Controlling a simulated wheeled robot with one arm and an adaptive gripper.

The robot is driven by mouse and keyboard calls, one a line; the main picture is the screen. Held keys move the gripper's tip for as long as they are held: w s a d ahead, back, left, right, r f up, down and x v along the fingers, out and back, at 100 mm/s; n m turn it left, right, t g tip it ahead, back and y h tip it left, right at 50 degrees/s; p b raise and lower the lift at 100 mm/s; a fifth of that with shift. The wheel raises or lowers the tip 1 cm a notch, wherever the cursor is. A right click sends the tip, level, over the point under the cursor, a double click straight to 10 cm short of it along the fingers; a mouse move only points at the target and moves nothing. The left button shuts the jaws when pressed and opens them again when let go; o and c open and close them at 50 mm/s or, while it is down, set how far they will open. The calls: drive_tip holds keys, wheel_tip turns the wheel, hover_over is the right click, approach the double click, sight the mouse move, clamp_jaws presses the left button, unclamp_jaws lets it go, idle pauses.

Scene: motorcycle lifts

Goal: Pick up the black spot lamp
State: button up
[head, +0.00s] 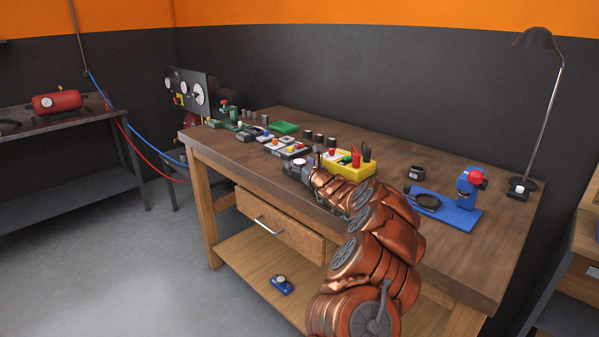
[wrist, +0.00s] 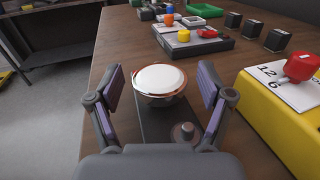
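A round lamp (wrist: 160,80) with a white face and a shiny rim sits on the bench, between my gripper's fingers in the wrist view. Its lower body is dark and partly hidden. A dark flat piece with a round knob (wrist: 184,133) lies on the near side of it; I cannot tell if they are joined. My gripper (wrist: 161,90) is open, with one finger on each side of the lamp and visible gaps. In the head view the lamp's pale face (head: 299,162) shows at the bench's front edge, beside my gripper.
A yellow box (head: 349,167) with red handles stands close on the right. The bench's left edge is near.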

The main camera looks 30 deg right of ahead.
clamp_jaws()
idle(0.5)
